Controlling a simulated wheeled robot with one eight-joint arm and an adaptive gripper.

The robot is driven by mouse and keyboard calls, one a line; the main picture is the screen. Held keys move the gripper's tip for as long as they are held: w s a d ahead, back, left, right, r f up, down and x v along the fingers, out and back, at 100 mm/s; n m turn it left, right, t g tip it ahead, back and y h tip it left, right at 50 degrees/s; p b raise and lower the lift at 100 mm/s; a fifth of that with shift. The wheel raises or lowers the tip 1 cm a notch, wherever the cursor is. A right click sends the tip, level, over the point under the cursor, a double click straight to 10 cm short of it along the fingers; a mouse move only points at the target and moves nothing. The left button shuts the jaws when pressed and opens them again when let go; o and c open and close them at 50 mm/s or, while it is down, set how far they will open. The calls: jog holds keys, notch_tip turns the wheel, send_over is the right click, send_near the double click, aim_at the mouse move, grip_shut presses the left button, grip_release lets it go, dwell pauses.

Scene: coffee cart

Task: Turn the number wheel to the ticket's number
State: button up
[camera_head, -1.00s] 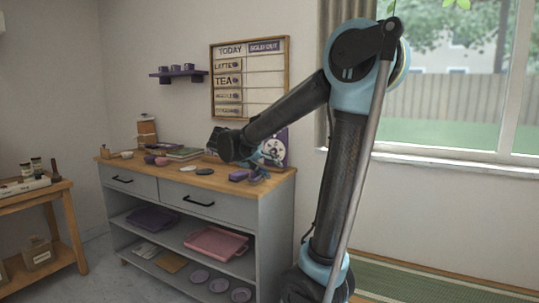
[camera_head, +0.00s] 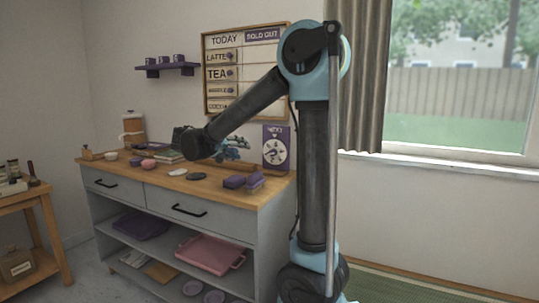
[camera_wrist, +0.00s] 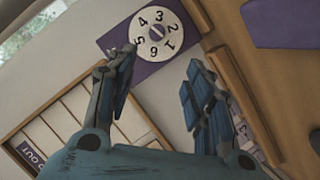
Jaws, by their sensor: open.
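The number wheel (camera_head: 275,152) is a white disc on a purple board (camera_head: 268,132) that stands at the back right of the counter against the wall. In the wrist view the wheel (camera_wrist: 170,20) shows digits 1 to 6 around a small central bar; the number set at the pointer cannot be read. My gripper (camera_head: 238,146) is just left of the board, apart from it. In the wrist view my gripper (camera_wrist: 160,68) is open and empty, its fingers pointing toward the wheel. I cannot make out the ticket.
A menu board (camera_head: 229,70) hangs above the counter (camera_head: 215,187). Purple boxes (camera_head: 235,182) sit at the front right, with a dark disc (camera_head: 196,176) and a white disc (camera_head: 178,178) to the left. A window (camera_head: 455,90) is at the right.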

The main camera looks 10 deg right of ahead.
aim_at(271, 153)
jog(key=x, duration=1.8)
jog(key=shift+s+d+r, duration=0.1)
jog(key=shift+s+d, duration=0.15)
jog(key=shift+s, duration=0.1)
jog(key=shift+c, duration=0.4)
jog(key=c, duration=1)
